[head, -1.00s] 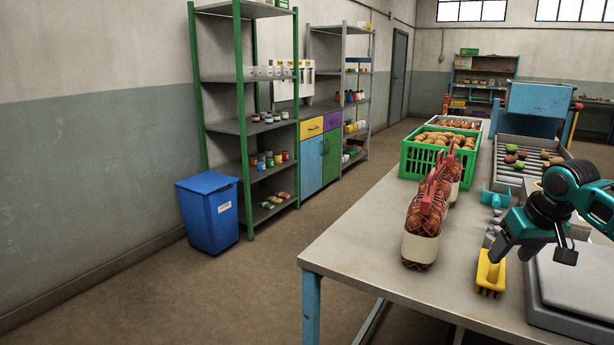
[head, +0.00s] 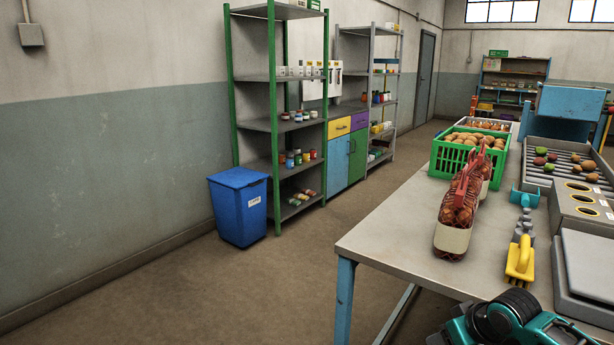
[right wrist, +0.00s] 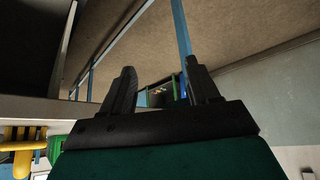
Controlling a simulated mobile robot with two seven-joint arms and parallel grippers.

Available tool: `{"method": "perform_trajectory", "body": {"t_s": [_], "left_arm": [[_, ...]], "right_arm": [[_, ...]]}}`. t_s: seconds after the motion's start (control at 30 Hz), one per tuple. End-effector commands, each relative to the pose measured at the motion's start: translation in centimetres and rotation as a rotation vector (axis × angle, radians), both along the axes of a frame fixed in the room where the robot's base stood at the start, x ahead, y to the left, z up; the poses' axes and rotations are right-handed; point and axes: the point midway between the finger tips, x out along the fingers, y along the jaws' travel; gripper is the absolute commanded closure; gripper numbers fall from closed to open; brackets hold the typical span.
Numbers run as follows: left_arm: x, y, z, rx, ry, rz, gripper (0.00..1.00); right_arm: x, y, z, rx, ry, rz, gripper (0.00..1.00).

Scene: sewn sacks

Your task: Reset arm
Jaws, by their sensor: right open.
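My right arm (head: 510,322) shows at the bottom right of the head view, low beside the front edge of the table (head: 400,232); its fingers are out of that view. In the right wrist view my right gripper (right wrist: 160,85) is open, with nothing between its two dark fingers. Beyond them are floor, a blue table leg and wall. My left gripper is not in view.
Red net sacks (head: 459,210) stand on the table by a green crate (head: 452,158) of brown produce. A yellow-handled tool (head: 520,259) and a grey scale (head: 588,265) are at the right. A blue bin (head: 238,207) stands on open floor.

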Motion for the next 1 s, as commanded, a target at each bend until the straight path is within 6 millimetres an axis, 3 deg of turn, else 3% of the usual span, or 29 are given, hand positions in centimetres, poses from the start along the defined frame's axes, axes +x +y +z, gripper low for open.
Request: {"method": "perform_trajectory", "body": {"t_s": [0.03,0.1,0.3,0.4,0.6,0.7,0.83,1.0], "left_arm": [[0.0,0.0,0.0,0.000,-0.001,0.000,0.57],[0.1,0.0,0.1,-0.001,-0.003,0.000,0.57],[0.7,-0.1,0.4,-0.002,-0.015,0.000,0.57],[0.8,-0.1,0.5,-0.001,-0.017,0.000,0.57],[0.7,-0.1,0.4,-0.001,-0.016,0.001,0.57],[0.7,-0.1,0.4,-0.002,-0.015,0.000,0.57],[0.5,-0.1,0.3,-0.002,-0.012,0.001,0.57],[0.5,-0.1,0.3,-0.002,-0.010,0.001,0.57]], "right_arm": [[-1.4,2.5,-2.4,0.026,-0.015,0.033,0.40],[-3.1,5.3,-4.6,0.053,-0.059,0.065,0.40],[-9.0,11.3,-8.9,0.123,-0.184,0.099,0.40],[-12.3,13.2,-10.0,0.142,-0.247,0.085,0.40],[-18.4,14.5,-10.6,0.125,-0.346,0.031,0.40],[-20.4,14.4,-10.6,0.103,-0.374,0.012,0.40],[-21.7,14.3,-10.4,0.082,-0.394,0.000,0.40],[-21.9,14.2,-10.4,0.079,-0.398,-0.001,0.40]]}}
